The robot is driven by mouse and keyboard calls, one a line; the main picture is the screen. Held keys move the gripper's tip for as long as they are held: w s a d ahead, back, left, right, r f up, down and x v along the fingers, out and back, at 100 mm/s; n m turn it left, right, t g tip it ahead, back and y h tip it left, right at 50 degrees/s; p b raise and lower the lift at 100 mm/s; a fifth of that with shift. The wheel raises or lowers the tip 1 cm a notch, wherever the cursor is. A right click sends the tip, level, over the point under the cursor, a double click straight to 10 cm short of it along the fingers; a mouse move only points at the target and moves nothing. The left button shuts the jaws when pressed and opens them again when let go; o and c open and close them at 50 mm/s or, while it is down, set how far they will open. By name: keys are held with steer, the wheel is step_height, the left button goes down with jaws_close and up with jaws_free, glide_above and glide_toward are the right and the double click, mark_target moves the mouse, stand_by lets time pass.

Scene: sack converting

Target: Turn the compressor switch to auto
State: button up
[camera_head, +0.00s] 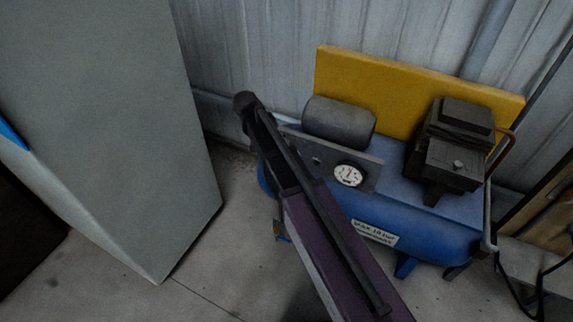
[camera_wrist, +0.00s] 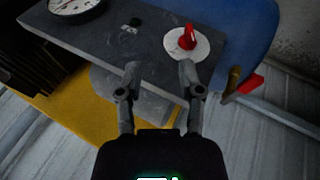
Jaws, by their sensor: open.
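The compressor (camera_head: 420,227) is a blue tank with a grey motor, a black pump and a grey control panel (camera_head: 376,168). The panel also shows in the wrist view (camera_wrist: 110,48). The compressor switch (camera_wrist: 187,38) is a red knob on a round white disc (camera_wrist: 203,49), on the panel in the wrist view. Markings on the disc are too small to read. My gripper (camera_wrist: 159,68) is open and empty, with its fingers spread in front of the panel. The right fingertip appears close to the disc; I cannot tell whether it touches. My arm hides the switch in the head view.
A round gauge (camera_head: 348,176) and a small black part (camera_wrist: 131,25) are on the panel. A brass valve with a red handle (camera_wrist: 250,83) is beside the tank. A yellow board (camera_head: 400,82) stands behind. A grey cabinet (camera_head: 110,120) is at the left.

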steer(key=w+a+f+h+b, duration=0.1)
steer(key=w+a, duration=0.2)
steer(key=a, duration=0.2)
steer(key=shift+a+m+t, duration=0.25)
steer(key=shift+m+t, duration=0.05)
steer(key=shift+m, duration=0.1)
steer(key=shift+d+f+b, duration=0.1)
steer(key=shift+f+b, duration=0.1)
steer(key=shift+b, duration=0.15)
steer(key=shift+b+x, duration=5.45)
steer(key=shift+x, duration=1.35)
steer(key=shift+d+r, duration=0.15)
jaws_close()
